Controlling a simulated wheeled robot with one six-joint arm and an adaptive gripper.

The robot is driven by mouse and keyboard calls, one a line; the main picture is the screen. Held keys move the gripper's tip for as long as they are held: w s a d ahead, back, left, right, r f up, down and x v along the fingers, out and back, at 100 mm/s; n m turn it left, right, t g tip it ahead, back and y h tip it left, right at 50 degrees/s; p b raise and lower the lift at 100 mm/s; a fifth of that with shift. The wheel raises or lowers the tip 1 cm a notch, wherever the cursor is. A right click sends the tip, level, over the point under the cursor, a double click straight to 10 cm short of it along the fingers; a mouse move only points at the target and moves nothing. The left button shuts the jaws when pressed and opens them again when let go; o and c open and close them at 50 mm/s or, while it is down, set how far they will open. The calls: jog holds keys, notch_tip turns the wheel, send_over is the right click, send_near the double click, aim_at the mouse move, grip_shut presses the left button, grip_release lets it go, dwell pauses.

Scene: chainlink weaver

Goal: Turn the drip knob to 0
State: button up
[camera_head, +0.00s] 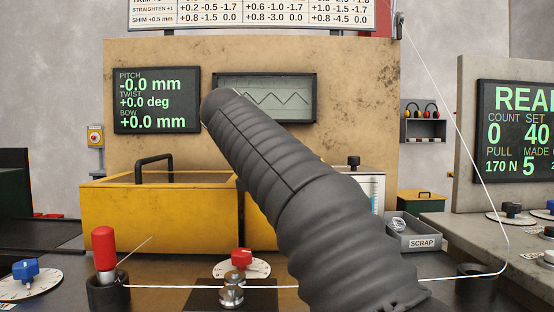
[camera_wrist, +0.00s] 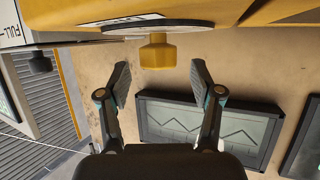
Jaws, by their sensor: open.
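In the wrist view, a yellow knob (camera_wrist: 158,52) sits on a pale round dial plate (camera_wrist: 160,27) at the top middle. It could be the drip knob, but I can read no label or setting on it. My gripper (camera_wrist: 160,78) is open and empty. Its two fingers are spread to either side of the knob's line, and I see no contact with it. In the head view my dark ribbed arm covers the middle, and my gripper and the yellow knob are hidden behind it.
A screen with a zigzag trace (camera_head: 297,107) hangs on the tan panel (camera_head: 350,60), beside a green readout (camera_head: 156,100). Yellow boxes (camera_head: 160,215) stand below. A red-handled post (camera_head: 104,250), red knob (camera_head: 241,257) and blue knob (camera_head: 25,270) stand on the bench. A wire (camera_head: 180,287) crosses it.

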jog(key=shift+x, duration=1.65)
jog(key=c, duration=1.1)
jog(key=shift+c, duration=0.2)
